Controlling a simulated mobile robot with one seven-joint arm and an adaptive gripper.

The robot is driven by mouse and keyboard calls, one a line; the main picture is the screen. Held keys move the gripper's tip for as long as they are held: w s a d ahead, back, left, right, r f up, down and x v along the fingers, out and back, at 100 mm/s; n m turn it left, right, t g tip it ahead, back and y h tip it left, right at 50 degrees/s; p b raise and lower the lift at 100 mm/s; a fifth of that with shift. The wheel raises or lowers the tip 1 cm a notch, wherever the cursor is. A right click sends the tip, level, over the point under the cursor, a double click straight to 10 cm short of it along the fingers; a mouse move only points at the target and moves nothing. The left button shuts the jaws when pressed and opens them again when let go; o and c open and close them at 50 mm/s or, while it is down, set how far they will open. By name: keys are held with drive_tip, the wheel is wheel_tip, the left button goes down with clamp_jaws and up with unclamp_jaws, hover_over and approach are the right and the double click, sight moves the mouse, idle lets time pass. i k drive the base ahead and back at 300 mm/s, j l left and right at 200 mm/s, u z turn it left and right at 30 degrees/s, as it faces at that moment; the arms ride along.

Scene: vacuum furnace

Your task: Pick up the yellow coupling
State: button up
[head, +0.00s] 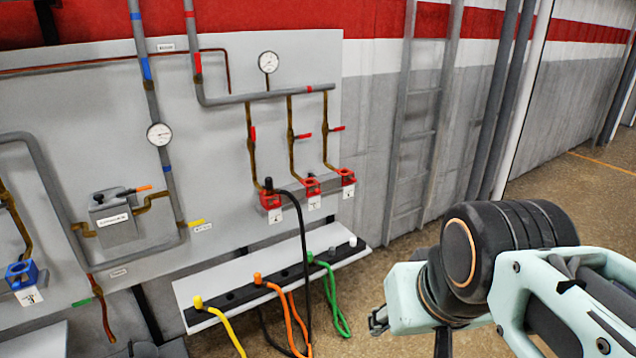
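The yellow coupling (197,302) stands upright at the near left end of the black strip on a white shelf (182,285). A yellow hose (228,331) runs from its side down past the lower picture edge. My gripper (380,320) is only partly in view at the lower right, well to the right of the coupling and apart from it. The wrist hides much of it, and its opening cannot be made out.
Orange (257,279) and green (310,257) couplings with hoses stand farther along the shelf. A black hose (303,240) hangs from a red socket (270,200) across the shelf. A panel with pipes and gauges stands behind. Floor at right is clear.

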sight(197, 301)
drive_tip(key=u, duration=1.1)
